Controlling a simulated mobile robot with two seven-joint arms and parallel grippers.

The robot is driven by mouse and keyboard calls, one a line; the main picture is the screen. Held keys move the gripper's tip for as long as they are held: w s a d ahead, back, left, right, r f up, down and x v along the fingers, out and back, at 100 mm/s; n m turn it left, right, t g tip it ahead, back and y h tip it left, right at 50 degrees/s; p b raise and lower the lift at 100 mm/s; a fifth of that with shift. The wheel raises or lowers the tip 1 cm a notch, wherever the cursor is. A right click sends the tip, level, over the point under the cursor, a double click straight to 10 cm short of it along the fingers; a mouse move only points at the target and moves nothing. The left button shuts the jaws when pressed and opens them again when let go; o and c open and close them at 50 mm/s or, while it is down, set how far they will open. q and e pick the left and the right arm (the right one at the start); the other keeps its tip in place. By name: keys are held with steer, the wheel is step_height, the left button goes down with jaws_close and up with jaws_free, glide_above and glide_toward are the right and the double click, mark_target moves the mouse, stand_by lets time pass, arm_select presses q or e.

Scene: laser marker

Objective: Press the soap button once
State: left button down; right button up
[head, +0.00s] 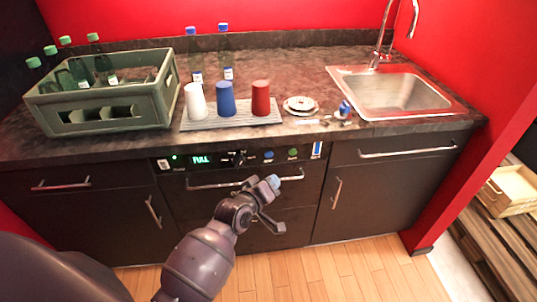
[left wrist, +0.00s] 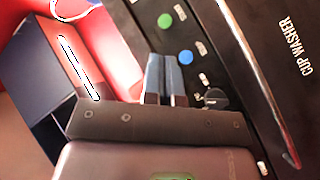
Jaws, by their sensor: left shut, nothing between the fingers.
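The dark control panel (head: 225,158) runs along the front below the counter. It carries a blue button (head: 268,155) and a green button (head: 293,153); their labels are too small to read, so I cannot tell which is soap. In the left wrist view, the green button (left wrist: 165,20) and the blue button (left wrist: 186,57) lie beyond the fingertips, with a black knob (left wrist: 215,97) to the right. My left gripper (head: 273,182) is shut and empty, in front of and below the panel. Its blue fingertips (left wrist: 163,76) appear close to the blue button; contact is not visible. My right gripper is not in view.
The panel also has a lit FULL display (head: 201,160). Below it is a drawer handle (head: 215,184). On the counter stand a bottle crate (head: 105,112), white, blue and red cups on a grooved tray (head: 230,120), and a sink (head: 395,90).

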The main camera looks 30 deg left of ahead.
arm_select(q)
steer(key=f+n, duration=0.1)
steer(key=n, duration=0.3)
steer(key=w+n, duration=0.1)
steer(key=n, duration=0.4)
steer(key=w+f+n, duration=0.1)
steer(key=n, duration=0.4)
steer(key=shift+w+f, duration=0.1)
steer(key=shift+f, duration=0.2)
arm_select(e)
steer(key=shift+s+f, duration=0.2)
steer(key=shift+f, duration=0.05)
arm_select(q)
steer(key=shift+w, duration=0.1)
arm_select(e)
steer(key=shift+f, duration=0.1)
